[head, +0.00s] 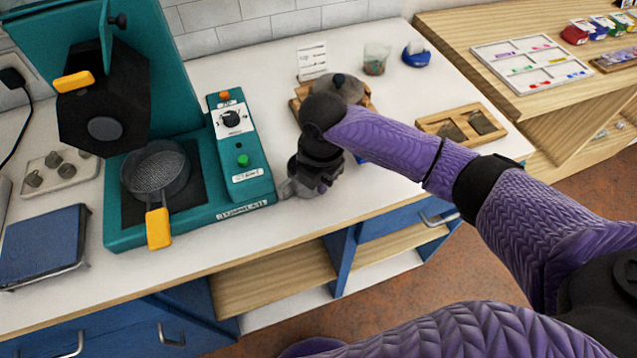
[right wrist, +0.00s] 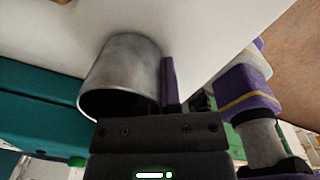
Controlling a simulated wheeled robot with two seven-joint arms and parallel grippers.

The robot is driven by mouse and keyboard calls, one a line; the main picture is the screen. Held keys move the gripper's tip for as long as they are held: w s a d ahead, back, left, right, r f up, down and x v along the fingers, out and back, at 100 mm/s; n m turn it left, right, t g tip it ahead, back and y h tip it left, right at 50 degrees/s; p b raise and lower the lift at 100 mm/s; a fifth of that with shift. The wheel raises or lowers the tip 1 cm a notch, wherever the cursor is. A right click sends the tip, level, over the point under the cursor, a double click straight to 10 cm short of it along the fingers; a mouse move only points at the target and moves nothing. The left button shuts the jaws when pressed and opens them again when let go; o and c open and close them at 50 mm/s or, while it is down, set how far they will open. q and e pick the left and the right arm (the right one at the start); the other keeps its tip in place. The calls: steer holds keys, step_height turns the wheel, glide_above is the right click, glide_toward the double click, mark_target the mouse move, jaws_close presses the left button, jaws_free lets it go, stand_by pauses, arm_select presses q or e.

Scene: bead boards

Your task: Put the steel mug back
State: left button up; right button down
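The steel mug (right wrist: 120,70) is a plain grey metal cylinder, large in the right wrist view, its dark mouth towards the camera. My right gripper (right wrist: 165,90) has one finger flat along the mug's wall; the other finger is hidden, and the gripper looks shut on the wall. In the head view my right gripper (head: 310,178) points down beside the teal station, with a bit of grey mug (head: 299,190) showing under it. I cannot tell whether the mug touches the counter. My left gripper is not in view.
The teal station (head: 255,185) with a black pan (head: 155,170) stands left of the gripper. A wooden tray (head: 483,112), a glass (head: 376,58) and a grey domed thing (head: 338,87) are on the white counter (head: 400,200). Its front edge is close to the gripper.

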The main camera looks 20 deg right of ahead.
steer(key=c, duration=1.3)
jaws_free()
steer(key=shift+f, duration=0.15)
steer(key=o, duration=0.5)
step_height(320, 180, up, 12)
steer(key=p, duration=0.4)
steer(key=shift+s+d+r, duration=0.1)
steer(key=shift+s+r, duration=0.05)
steer(key=shift+r, duration=0.1)
